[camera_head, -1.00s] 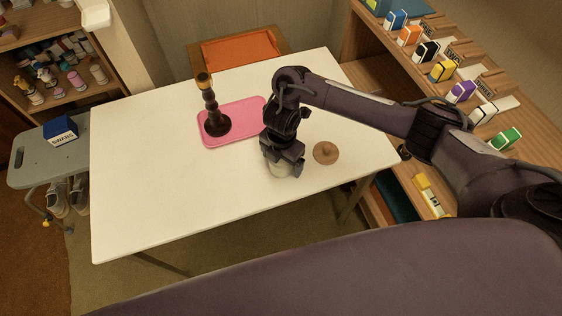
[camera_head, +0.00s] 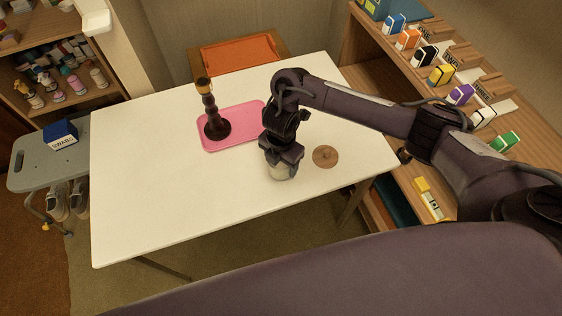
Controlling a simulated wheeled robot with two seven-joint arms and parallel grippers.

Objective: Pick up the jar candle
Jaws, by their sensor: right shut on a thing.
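The jar candle (camera_head: 281,173) is a pale, whitish jar on the white table (camera_head: 150,170), near the front right part of the table top. My right gripper (camera_head: 282,160) comes down over it from above and is shut on it. The gripper hides the upper part of the jar. I cannot tell whether the jar's base touches the table. My left gripper is not in view.
A round brown lid with a knob (camera_head: 325,156) lies just right of the jar. A pink tray (camera_head: 240,120) with a dark candlestick (camera_head: 212,115) is behind left. A wooden shelf (camera_head: 385,60) with several small boxes stands at right. The table's left half is clear.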

